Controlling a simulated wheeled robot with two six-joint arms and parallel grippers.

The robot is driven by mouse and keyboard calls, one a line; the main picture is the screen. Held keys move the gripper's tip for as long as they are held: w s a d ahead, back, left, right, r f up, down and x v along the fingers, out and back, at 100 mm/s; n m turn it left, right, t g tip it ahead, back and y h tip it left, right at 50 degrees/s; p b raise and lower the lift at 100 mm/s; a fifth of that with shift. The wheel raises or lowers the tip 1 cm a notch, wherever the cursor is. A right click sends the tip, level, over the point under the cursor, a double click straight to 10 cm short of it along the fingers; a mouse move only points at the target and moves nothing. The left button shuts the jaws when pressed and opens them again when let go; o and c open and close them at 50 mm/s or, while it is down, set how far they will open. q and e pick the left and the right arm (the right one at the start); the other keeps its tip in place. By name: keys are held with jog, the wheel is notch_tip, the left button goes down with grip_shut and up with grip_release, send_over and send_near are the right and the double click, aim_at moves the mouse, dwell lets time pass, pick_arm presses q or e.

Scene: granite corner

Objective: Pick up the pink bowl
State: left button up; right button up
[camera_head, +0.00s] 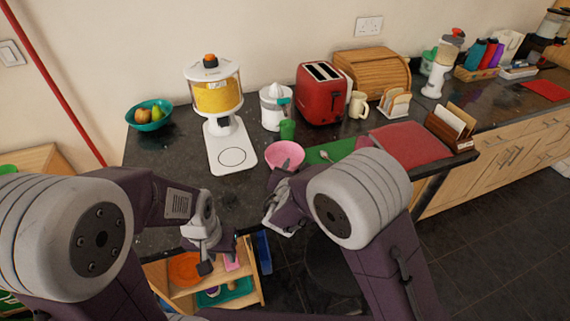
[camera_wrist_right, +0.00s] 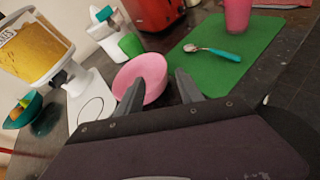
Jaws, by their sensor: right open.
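The pink bowl (camera_head: 285,153) stands upright on the dark granite counter in the head view, in front of the white juicer. It also shows in the right wrist view (camera_wrist_right: 150,70). My right gripper (camera_wrist_right: 160,84) is open, with its two dark fingers reaching toward the bowl. One finger overlaps the bowl in the picture and the other is at its right side. I cannot tell whether either touches it. My left gripper (camera_head: 205,266) hangs low at the counter's front, away from the bowl, and its jaws are unclear.
A green cup (camera_head: 287,130) stands just behind the bowl. A green mat (camera_wrist_right: 232,52) with a spoon (camera_wrist_right: 212,52) and a pink cup (camera_wrist_right: 238,14) lies to its right. A white dispenser (camera_head: 231,148) stands left. A red toaster (camera_head: 322,95) is behind.

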aim_at(300, 159)
jog(key=x, duration=0.3)
jog(key=shift+w+f, duration=0.15)
jog(key=shift+w, duration=0.2)
jog(key=p+x, duration=0.1)
jog(key=x, duration=0.4)
jog(key=shift+d+f, duration=0.2)
jog(key=shift+s+r, duration=0.1)
jog(key=shift+c, duration=0.6)
grip_shut()
